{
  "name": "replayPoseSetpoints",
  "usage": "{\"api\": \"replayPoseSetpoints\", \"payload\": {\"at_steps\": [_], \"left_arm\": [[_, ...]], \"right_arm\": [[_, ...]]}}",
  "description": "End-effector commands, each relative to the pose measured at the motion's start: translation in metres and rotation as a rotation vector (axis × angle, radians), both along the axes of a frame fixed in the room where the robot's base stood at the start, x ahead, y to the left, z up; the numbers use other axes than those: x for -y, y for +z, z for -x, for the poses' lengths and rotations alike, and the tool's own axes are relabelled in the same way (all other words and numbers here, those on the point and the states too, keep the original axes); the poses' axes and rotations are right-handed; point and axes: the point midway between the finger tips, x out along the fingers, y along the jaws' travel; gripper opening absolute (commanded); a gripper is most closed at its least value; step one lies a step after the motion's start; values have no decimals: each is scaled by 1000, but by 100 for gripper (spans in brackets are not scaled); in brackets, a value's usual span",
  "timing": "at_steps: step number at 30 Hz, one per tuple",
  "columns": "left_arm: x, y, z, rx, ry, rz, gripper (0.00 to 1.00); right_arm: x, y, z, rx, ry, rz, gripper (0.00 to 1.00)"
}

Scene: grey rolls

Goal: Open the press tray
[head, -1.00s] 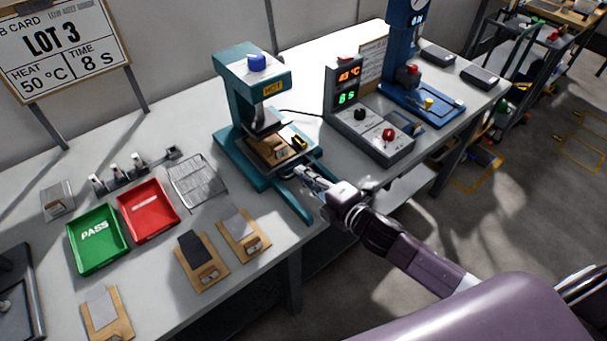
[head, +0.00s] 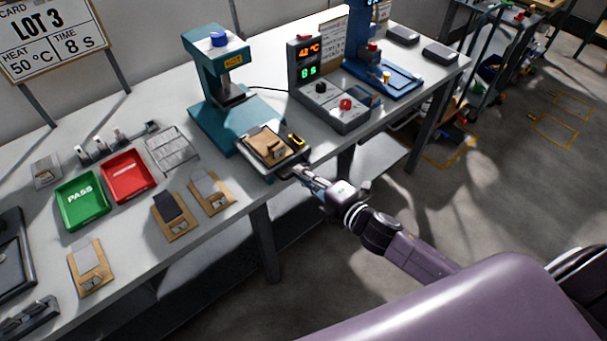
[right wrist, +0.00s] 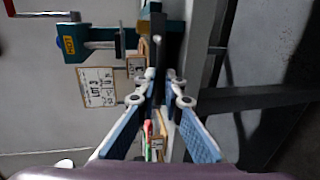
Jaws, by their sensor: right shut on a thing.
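The teal press (head: 207,83) with a blue knob and a "HOT" label stands on the bench. Its tray (head: 262,165) is slid out toward the bench's front edge, clear of the press head, with a tan board (head: 264,143) on it. My right gripper (head: 300,174) is shut at the tray's front edge, on what appears to be its handle, which the fingers largely hide. The right wrist view shows the two fingers (right wrist: 164,82) close together, with the press (right wrist: 92,42) beyond them, turned sideways. My left gripper is not in view.
A green PASS tray (head: 82,220), a red tray (head: 128,190), a wire rack (head: 172,150) and several tan boards (head: 212,205) lie to the left. The floor in front is clear.

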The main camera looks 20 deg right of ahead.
Motion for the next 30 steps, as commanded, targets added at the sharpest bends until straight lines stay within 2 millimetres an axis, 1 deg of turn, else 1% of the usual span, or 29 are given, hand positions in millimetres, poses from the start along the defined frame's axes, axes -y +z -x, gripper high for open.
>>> {"api": "replayPoseSetpoints", "payload": {"at_steps": [1, 5, 10, 11, 15, 25, 29, 30], "left_arm": [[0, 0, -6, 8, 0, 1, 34], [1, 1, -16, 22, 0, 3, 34], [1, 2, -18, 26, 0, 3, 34], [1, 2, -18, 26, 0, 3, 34], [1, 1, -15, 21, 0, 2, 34], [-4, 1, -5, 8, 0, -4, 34], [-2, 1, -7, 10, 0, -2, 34], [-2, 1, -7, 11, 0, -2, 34]], "right_arm": [[0, 0, 0, -1, -1, 1, 0], [0, 0, 0, 0, -1, 0, 0], [0, 0, 0, 0, -1, 0, 0], [0, 0, 0, 0, -1, 0, 11], [0, 0, 0, 0, -1, 0, 26], [1, 1, 2, 1, 0, 0, 26], [5, 2, 13, -1, -1, 0, 26], [6, 3, 18, -1, 0, -1, 26]]}}
